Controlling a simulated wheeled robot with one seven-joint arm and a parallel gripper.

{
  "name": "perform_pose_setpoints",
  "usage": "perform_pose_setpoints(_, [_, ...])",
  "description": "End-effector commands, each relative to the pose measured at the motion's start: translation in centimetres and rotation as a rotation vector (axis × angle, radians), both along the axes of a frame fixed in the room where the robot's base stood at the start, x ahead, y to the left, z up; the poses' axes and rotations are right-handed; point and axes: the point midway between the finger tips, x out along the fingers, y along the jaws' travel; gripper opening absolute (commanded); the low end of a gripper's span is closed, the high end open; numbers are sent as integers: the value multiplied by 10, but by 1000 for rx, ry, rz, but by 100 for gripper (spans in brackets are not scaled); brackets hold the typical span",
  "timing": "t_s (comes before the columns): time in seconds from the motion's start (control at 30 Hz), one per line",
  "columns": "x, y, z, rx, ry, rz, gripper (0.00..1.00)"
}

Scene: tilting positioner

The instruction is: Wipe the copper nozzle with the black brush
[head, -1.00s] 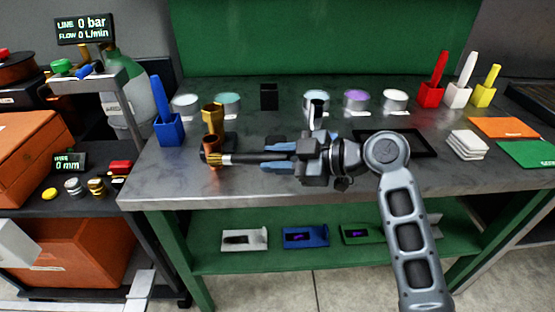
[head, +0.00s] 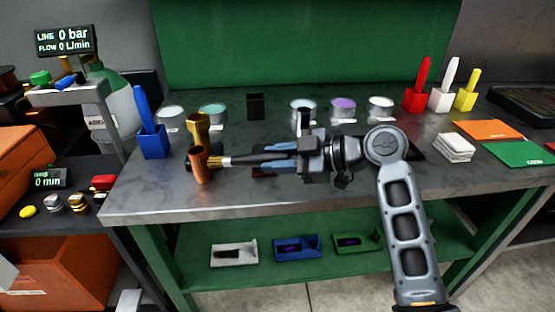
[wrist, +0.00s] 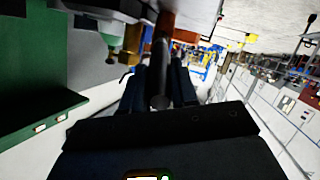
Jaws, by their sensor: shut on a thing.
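The copper nozzle (head: 201,167) stands at the front left of the workbench in the head view. A brass nozzle (head: 198,126) is just behind it. My gripper (head: 278,150) is shut on the handle of the black brush (head: 247,159), which lies about level and points left. The brush's pale bristle end is at the copper nozzle's right side; I cannot tell if it presses on it. In the wrist view the dark brush handle (wrist: 161,88) sits between my gripper's fingers (wrist: 160,84), and its bristles are not clear.
An empty-looking black holder (head: 256,106) stands at the back. A blue brush in its holder (head: 151,135) is left of the nozzles. Several paint pots line the back, and red, white and yellow brushes (head: 440,95) stand right. White cloths (head: 455,147) lie at right.

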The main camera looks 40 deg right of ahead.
Motion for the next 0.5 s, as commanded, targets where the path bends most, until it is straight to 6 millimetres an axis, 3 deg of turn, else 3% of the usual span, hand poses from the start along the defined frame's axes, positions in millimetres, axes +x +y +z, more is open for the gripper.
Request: perform_pose_setpoints(0.5, [0, 36, 1, 0, -1, 1, 0])
